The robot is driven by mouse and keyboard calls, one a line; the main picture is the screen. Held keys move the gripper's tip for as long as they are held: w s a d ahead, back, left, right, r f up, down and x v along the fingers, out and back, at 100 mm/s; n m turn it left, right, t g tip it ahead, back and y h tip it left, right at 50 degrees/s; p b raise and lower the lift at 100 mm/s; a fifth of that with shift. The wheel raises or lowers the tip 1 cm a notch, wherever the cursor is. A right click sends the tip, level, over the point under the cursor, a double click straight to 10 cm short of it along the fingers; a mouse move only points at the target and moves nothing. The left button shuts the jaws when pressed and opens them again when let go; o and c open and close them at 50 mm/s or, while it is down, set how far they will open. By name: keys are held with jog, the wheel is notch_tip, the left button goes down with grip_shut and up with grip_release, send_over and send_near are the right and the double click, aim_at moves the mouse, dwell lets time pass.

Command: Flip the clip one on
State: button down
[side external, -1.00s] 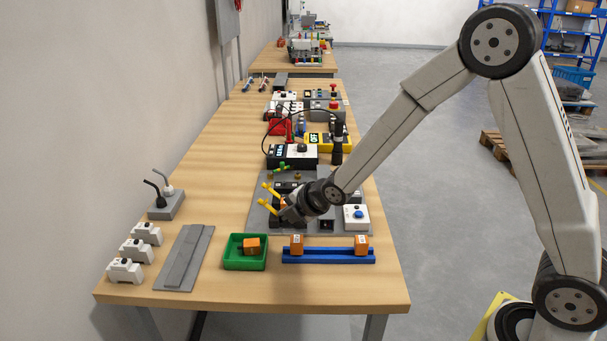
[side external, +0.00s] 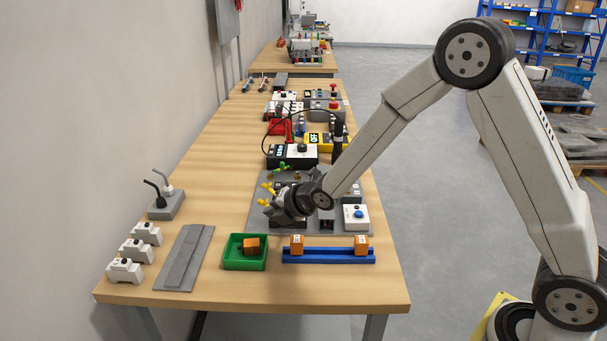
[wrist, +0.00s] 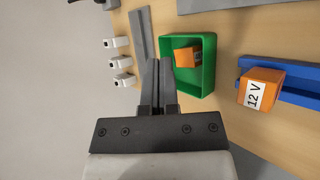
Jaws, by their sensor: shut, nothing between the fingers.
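My gripper (side external: 270,210) is shut and empty, low over the left part of the grey panel (side external: 256,226). Its fingers also show closed together in the wrist view (wrist: 157,75). Yellow levers (side external: 268,187) stick out at the panel's left side, right beside the gripper, which partly hides them. I cannot tell whether it touches them. A green lever or knob (side external: 283,167) is behind them. No part is clearly readable as the clip one. Several white clip-on style modules (side external: 126,270) stand at the front left, and they show in the wrist view (wrist: 122,79).
A green bin (side external: 233,265) with an orange block and a blue rail (side external: 325,257) with orange blocks lie in front of the panel. A white box with a blue button (side external: 356,218) is right of the gripper.

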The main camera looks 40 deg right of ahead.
jog(key=shift+x, duration=4.75)
jog(key=shift+w+d+f, duration=0.1)
jog(key=shift+w, duration=0.1)
jog(key=shift+w+d+r, duration=0.1)
jog(key=shift+d+r, duration=0.35)
jog(key=shift+d, duration=0.35)
jog(key=shift+w+d+r, duration=0.1)
jog(key=shift+d+r, duration=0.4)
jog(key=shift+d, duration=0.3)
